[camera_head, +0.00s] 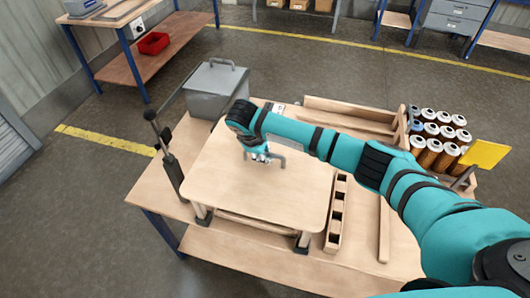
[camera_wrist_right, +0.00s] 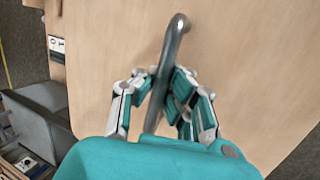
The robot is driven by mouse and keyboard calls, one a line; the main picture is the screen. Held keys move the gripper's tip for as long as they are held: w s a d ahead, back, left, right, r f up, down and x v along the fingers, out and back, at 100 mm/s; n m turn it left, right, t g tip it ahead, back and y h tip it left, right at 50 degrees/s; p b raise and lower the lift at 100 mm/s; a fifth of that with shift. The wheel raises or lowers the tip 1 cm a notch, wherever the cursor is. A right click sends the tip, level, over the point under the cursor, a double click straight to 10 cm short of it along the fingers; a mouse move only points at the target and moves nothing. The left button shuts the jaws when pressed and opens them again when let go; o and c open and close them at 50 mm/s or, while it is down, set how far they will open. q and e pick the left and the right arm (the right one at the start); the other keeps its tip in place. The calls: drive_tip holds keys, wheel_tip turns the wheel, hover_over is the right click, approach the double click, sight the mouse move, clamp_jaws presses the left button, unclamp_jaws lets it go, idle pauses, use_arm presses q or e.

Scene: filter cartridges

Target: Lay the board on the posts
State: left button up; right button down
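The board (camera_head: 225,190) is a pale wooden panel with rounded corners and a grey metal handle (camera_head: 283,160). It lies about level above the table, over short posts; one shows under its front left corner (camera_head: 201,211) and one under its front right corner (camera_head: 303,241). The back posts are hidden, and I cannot tell whether every post touches the board. My right gripper (camera_head: 260,154) is at the handle. In the right wrist view its fingertips (camera_wrist_right: 163,78) close in on both sides of the handle bar (camera_wrist_right: 172,50). My left gripper is not in view.
The wooden table (camera_head: 150,195) carries a grey lidded box (camera_head: 208,92) at the back left and a dark upright tool (camera_head: 168,160). A slotted wooden rail (camera_head: 337,213) lies right of the board. Several filter cartridges (camera_head: 429,150) and a yellow panel (camera_head: 485,153) are at the right.

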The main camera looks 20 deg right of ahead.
drive_tip(key=c, duration=1.4)
unclamp_jaws()
drive_tip(key=shift+s+f, duration=0.1)
drive_tip(key=shift+f, duration=0.1)
drive_tip(key=shift+r, duration=0.1)
drive_tip(key=v, duration=1.2)
